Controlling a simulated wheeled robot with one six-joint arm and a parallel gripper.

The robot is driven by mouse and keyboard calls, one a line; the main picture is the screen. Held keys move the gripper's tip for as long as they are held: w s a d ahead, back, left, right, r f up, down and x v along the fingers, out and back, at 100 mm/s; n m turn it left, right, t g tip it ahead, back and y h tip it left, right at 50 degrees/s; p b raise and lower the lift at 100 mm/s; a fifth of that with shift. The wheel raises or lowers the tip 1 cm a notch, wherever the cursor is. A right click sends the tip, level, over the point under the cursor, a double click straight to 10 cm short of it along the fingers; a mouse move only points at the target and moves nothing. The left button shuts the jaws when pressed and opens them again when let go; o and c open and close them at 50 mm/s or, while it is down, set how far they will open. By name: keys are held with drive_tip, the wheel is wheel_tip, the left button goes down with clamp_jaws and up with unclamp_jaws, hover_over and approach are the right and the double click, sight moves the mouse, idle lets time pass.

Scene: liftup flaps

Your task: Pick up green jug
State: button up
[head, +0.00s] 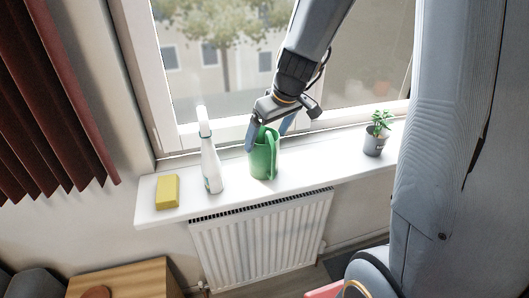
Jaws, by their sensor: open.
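The green jug (262,160) stands upright on the white windowsill, near the middle of the head view. My gripper (268,138) comes down from above at the top of the jug. Its jaws are open, with one blue-grey finger at the left of the jug's upper part and the other finger behind it to the right. The jug still rests on the sill. Part of its rim is hidden by the gripper, and I cannot tell whether the fingers touch it.
A white spray bottle (210,165) stands close to the left of the jug, with a yellow sponge (167,191) further left. A potted plant (375,142) stands to the right. Window glass is behind the sill (320,157), and a radiator (262,240) is below. The sill between jug and plant is clear.

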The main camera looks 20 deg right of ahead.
drive_tip(key=x, duration=0.3)
drive_tip(key=shift+f, duration=0.25)
drive_tip(key=shift+c, duration=0.2)
drive_tip(key=c, duration=1.4)
drive_tip(key=shift+c, duration=0.5)
drive_tip(key=shift+r, duration=0.2)
